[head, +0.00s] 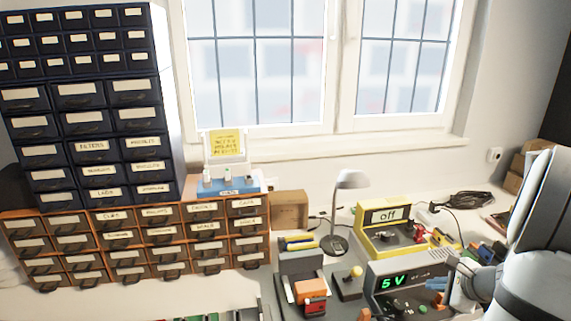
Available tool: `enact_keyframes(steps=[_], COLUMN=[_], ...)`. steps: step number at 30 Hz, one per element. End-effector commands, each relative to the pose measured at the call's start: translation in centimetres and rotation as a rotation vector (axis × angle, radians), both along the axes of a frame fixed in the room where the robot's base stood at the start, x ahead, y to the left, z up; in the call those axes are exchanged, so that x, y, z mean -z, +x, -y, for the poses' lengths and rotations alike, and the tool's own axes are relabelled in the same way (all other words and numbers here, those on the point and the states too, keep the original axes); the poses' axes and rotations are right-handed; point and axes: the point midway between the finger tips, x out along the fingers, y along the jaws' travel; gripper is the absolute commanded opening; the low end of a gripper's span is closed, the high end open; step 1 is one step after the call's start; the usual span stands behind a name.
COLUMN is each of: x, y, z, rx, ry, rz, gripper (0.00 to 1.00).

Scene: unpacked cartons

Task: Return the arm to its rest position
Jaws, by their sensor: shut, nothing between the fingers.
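My arm comes in at the right edge as a large pale grey link and bends toward the bench. My gripper (457,284) is at its end, low on the right, in front of the right side of the grey power supply (376,272) that reads "5 V". It appears small and partly turned away, shut, with nothing held. I cannot tell whether it touches the power supply or only overlaps it in the picture. The rest of my arm runs out of frame.

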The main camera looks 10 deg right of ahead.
Motion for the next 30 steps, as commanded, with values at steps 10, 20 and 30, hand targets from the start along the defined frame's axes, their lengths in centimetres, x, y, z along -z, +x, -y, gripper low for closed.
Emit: enact_keyframes(steps=[10, 20, 30], x=[-6.3, -10.5, -12.3], y=[-1.1, -9.0, -12.5], z=[-17.0, -27.0, -28.2], rx=[-0.745, -1.508, -1.820], ry=[-0.337, -0.830, -1.124], rz=[-0.065, -0.099, -0.106], gripper=[0.00, 0.00, 0.00])
